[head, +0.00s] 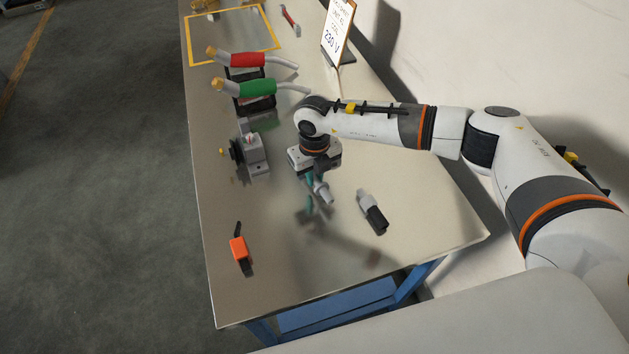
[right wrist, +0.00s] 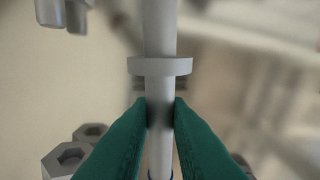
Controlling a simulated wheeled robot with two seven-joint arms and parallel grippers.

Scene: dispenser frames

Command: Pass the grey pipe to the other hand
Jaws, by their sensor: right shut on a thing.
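My right gripper (head: 311,177) hangs above the table with its teal fingers pointing down. It is shut on the grey pipe (head: 325,192), which sticks out toward the lower right, tilted and apart from the table top. In the right wrist view the pipe (right wrist: 160,30) runs up and down the picture, with a wider collar (right wrist: 160,67) just beyond the fingertips (right wrist: 160,113). The fingers touch it on both sides. My left gripper is not in view.
On the table (head: 270,290) lie a grey and black part (head: 372,212) right of my gripper and an orange tool (head: 239,249) at the front left. A grey device (head: 254,157) and red (head: 247,59) and green-handled (head: 257,88) torches stand left. A sign (head: 338,30) stands behind.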

